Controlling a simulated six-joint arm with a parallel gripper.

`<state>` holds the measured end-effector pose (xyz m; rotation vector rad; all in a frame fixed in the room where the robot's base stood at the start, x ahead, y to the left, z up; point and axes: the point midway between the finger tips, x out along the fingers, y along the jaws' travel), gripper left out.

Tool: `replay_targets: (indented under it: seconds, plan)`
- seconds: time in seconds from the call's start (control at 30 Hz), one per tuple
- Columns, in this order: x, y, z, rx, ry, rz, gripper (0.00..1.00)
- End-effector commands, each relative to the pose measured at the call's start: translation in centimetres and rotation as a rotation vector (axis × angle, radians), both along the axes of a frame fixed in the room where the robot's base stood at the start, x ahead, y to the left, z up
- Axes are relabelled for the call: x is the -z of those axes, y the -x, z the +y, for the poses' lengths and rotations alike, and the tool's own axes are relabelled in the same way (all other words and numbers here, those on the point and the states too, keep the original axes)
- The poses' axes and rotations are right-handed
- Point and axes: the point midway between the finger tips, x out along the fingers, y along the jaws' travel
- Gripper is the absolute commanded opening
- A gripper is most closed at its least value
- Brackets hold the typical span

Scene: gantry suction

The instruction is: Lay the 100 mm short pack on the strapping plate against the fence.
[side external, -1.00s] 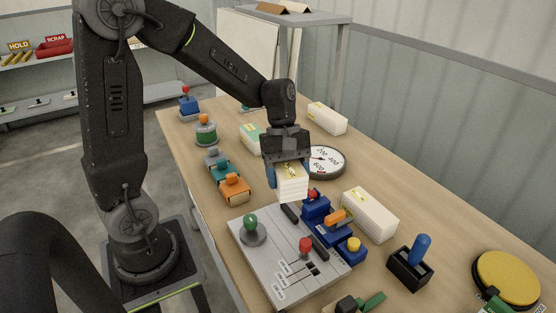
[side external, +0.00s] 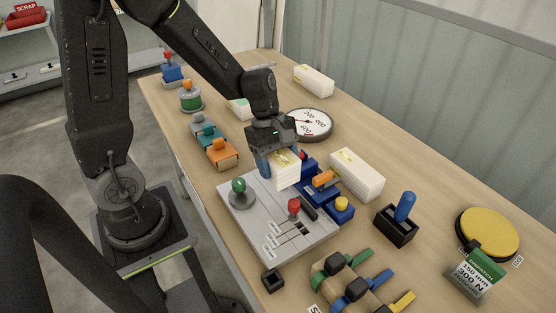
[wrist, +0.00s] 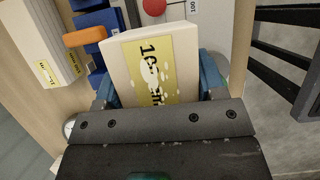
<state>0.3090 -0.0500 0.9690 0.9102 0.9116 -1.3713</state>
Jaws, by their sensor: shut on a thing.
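My gripper (side external: 275,166) is shut on a short white pack (side external: 286,170) with a yellow label, held between its blue fingers. The pack also shows in the wrist view (wrist: 150,65); its label is partly covered by pale glare spots. My gripper holds it over the back part of the grey strapping plate (side external: 262,210); whether it touches the plate is unclear. The plate carries a green knob (side external: 239,187), a red knob (side external: 294,207) and a dark bar (side external: 308,211). I cannot tell which part is the fence.
A blue unit with an orange handle (side external: 323,178) stands right of the plate. A longer white pack (side external: 357,174) lies beyond it. A gauge (side external: 309,123) lies behind. A black holder (side external: 396,226), a yellow round pad (side external: 487,233) and coloured levers (side external: 350,287) stand in front and right.

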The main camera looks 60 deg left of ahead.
Motion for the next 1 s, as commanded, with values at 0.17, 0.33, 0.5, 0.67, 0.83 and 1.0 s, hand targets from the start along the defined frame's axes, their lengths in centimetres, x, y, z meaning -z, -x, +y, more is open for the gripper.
replay_targets:
  seconds: [0.17, 0.33, 0.5, 0.67, 0.83, 1.0]
  plan:
    - [0.9, 0.0, 0.0, 0.000, 0.002, 0.002, 0.33]
    - [2.5, 0.0, 0.0, -0.001, 0.001, 0.004, 0.33]
    - [4.0, 0.0, 0.0, 0.000, 0.002, 0.002, 0.33]
    - [5.1, 0.0, 0.0, -0.001, 0.001, 0.001, 0.33]
    - [5.7, 0.0, 0.0, 0.000, 0.000, 0.000, 0.33]
    - [5.8, 0.0, 0.0, 0.000, -0.001, -0.001, 0.33]
